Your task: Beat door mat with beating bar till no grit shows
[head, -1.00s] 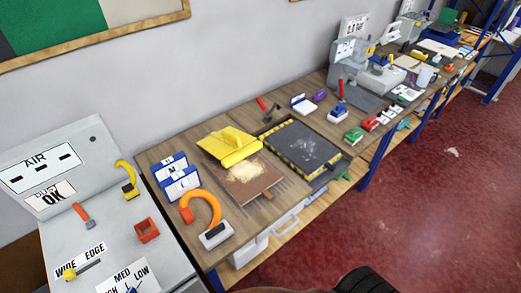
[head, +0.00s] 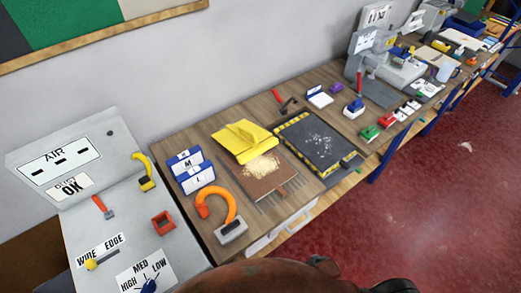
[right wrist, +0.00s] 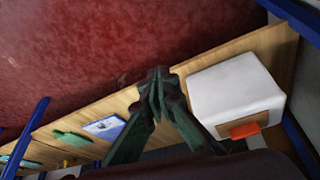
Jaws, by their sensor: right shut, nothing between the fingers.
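A brown mat (head: 262,184) with fringe-like dark strips lies on the wooden bench in the head view, with a pale heap of grit (head: 262,166) on it. A yellow piece with a raised ridge (head: 244,142) lies at its back edge. Beside it is a dark mat or panel (head: 312,143) with yellow-and-black edging and pale specks. I cannot tell for sure which item is the beating bar. My right gripper (right wrist: 158,82) is shut and empty in the right wrist view, above a lower wooden shelf. My left gripper is out of view.
An orange curved-handled tool (head: 217,212) and blue M and L signs (head: 191,170) stand left of the brown mat. A red-handled hammer (head: 283,101) lies behind. In the right wrist view, a white box (right wrist: 238,88) is close right of the gripper; red floor is open beyond.

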